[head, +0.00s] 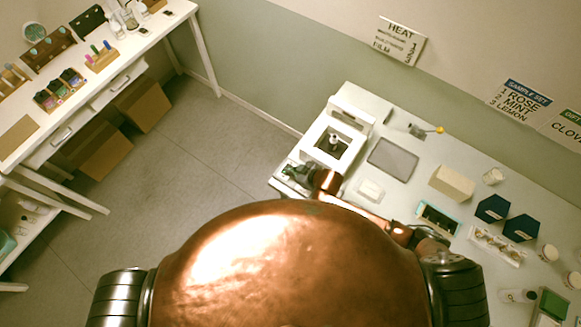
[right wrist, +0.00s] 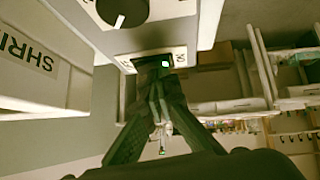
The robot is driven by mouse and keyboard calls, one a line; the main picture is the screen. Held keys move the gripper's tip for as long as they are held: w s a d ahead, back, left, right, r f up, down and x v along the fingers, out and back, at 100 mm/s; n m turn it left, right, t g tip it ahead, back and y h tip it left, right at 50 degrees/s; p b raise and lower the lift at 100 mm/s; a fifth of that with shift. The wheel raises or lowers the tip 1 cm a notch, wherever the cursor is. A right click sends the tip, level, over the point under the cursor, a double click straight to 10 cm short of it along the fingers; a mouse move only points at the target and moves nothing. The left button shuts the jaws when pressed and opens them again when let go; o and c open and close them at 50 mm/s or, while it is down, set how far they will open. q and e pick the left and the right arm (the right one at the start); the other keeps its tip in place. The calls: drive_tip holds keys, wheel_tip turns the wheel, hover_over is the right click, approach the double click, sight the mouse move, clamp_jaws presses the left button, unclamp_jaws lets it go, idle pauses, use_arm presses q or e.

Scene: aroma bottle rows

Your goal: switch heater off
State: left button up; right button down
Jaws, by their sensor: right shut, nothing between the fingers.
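The heater (head: 322,157) is the white unit with a dark square recess at the left end of the right-hand bench. In the right wrist view, its pale panel (right wrist: 125,45) carries a dark round knob (right wrist: 122,8) and a dark switch (right wrist: 158,60) with a small green light. My right gripper (head: 290,171) is at the heater's near front side. In the right wrist view its fingers (right wrist: 160,78) come together, empty, right at the switch. I cannot tell whether they touch it. My left gripper is not in view.
A block printed "SHRI" (right wrist: 35,60) stands beside the panel. On the bench are a grey mat (head: 392,160), a small white block (head: 370,190), a beige box (head: 452,183) and dark blue hexagonal boxes (head: 491,209). A HEAT sign (head: 399,40) hangs on the wall. Open floor lies left.

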drive_tip(key=shift+r+p, duration=0.5)
drive_tip(key=shift+p, duration=0.05)
wheel_tip(320, 180, up, 3)
drive_tip(key=p, duration=0.3)
drive_tip(key=shift+s+a+r, duration=0.1)
drive_tip(key=shift+s, duration=0.05)
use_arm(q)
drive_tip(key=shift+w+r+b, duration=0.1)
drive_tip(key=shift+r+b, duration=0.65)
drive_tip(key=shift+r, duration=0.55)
use_arm(e)
drive_tip(key=v, duration=0.9)
drive_tip(key=shift+s+d, duration=0.3)
drive_tip(key=shift+d, duration=0.05)
drive_tip(key=shift+r, duration=0.15)
